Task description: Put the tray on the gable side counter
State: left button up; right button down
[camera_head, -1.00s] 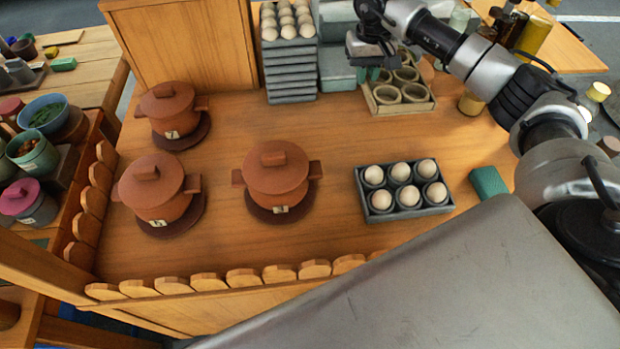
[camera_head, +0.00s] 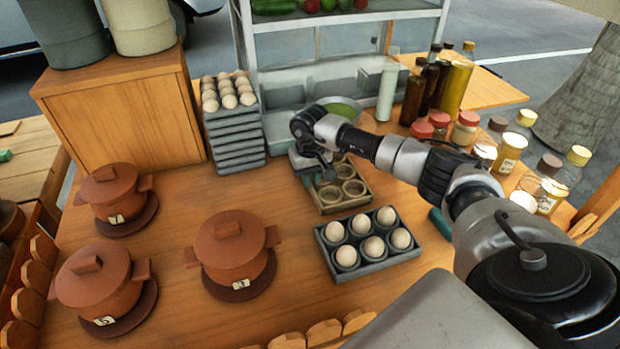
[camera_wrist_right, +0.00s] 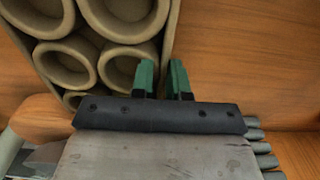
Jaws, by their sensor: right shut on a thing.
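The tan tray (camera_head: 345,208) holds several round, empty clay-coloured cups and rests on the wooden counter (camera_head: 290,300), behind a grey tray of eggs. My right gripper (camera_head: 324,178) is at the tray's back left side. In the right wrist view, the green fingers of my right gripper (camera_wrist_right: 164,76) are shut on the edge of the tray (camera_wrist_right: 171,38), one finger on each side of the wall. The cups fill the upper left of that view. My left gripper is not in view. I cannot tell which surface is the gable side counter.
The grey egg tray (camera_head: 398,258) sits close in front. Stacked grey trays topped with eggs (camera_head: 236,135) stand left of the gripper. Lidded clay pots (camera_head: 232,245) are at left. Bottles and jars (camera_head: 465,130) crowd the right. A wooden side board (camera_head: 495,90) extends at back right.

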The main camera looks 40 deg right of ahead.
jog(key=shift+f, duration=0.35)
jog(key=c, duration=1.1)
grip_release()
jog(key=shift+f, duration=0.1)
jog(key=shift+r, duration=0.3)
notch_tip(320, 180, up, 12)
jog(key=b, duration=0.2)
jog(key=shift+f, duration=0.15)
